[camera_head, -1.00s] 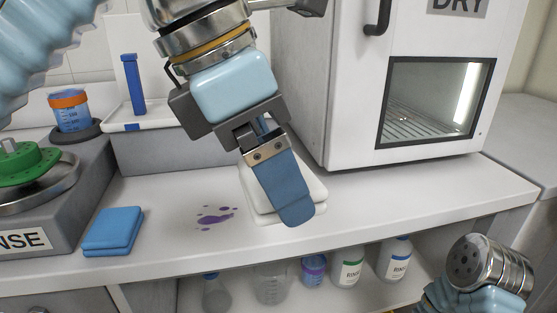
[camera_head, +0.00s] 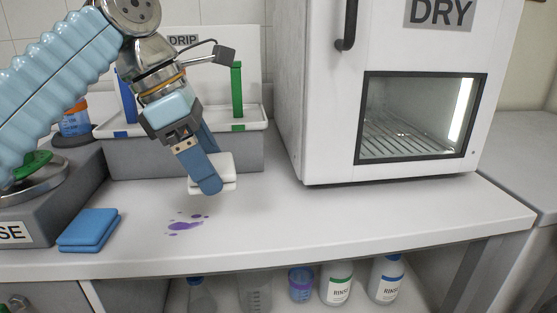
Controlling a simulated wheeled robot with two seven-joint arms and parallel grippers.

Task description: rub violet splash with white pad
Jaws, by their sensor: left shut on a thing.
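The violet splash (camera_head: 187,224) is a group of small purple blots on the white counter (camera_head: 330,222), near its front edge. My left gripper (camera_head: 206,178) comes down from the upper left and is shut on the white pad (camera_head: 225,170). The pad shows on both sides of the blue finger in front, which hides part of it. The pad is behind the splash and slightly to its right, apart from it; it looks raised a little above the counter. My right gripper is out of view.
A blue folded pad (camera_head: 89,230) lies left of the splash. The rinse station (camera_head: 45,195) is at far left, the drip tray (camera_head: 185,152) behind, and the DRY cabinet (camera_head: 320,100) at right. Bottles (camera_head: 337,284) stand on the shelf below. The counter's right part is clear.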

